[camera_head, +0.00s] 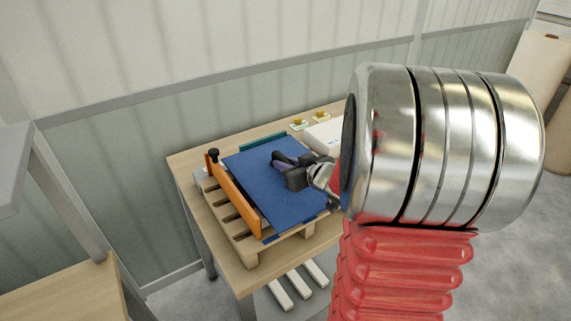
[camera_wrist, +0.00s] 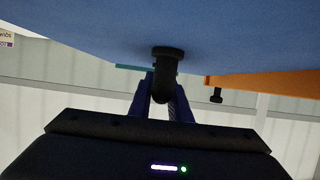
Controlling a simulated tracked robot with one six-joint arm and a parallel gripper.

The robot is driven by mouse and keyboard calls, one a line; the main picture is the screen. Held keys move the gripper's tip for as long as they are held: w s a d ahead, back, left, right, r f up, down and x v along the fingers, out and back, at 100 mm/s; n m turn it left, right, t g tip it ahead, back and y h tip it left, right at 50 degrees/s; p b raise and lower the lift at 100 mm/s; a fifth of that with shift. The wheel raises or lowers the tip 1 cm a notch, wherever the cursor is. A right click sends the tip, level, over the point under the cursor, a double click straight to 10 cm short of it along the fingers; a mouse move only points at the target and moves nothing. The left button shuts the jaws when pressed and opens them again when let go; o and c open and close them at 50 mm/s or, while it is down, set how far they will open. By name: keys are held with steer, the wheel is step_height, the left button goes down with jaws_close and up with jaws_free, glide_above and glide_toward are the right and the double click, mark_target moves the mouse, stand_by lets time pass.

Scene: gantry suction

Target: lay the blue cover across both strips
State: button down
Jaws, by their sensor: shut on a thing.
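The blue cover (camera_head: 262,182) is a flat sheet over a slatted wooden pallet on the table. It also fills the top of the wrist view (camera_wrist: 230,30). The orange strip (camera_head: 234,196) runs along the cover's left side, and the teal strip (camera_head: 263,144) shows past its back edge. Both also show past the cover's edge in the wrist view, orange (camera_wrist: 265,84) and teal (camera_wrist: 132,67). My gripper (camera_head: 284,159) is over the cover, shut on its black knob (camera_wrist: 168,54). I cannot tell whether the cover touches the strips.
The pallet (camera_head: 240,233) stands on the wooden table (camera_head: 184,163). A black-knobbed clamp (camera_head: 213,154) is at the pallet's back left corner. A white box (camera_head: 325,134) and small yellow-topped pieces (camera_head: 298,123) are at the back right. A wall stands behind. My arm hides the table's right side.

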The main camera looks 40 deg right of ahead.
steer(key=shift+f, duration=0.45)
stand_by(0.5)
steer(key=c, duration=1.6)
jaws_free()
steer(key=shift+o, duration=0.2)
steer(key=shift+f, duration=0.1)
steer(key=shift+s, duration=0.15)
steer(key=v, duration=1.3)
steer(key=shift+s+r, duration=0.2)
steer(key=shift+r, duration=0.05)
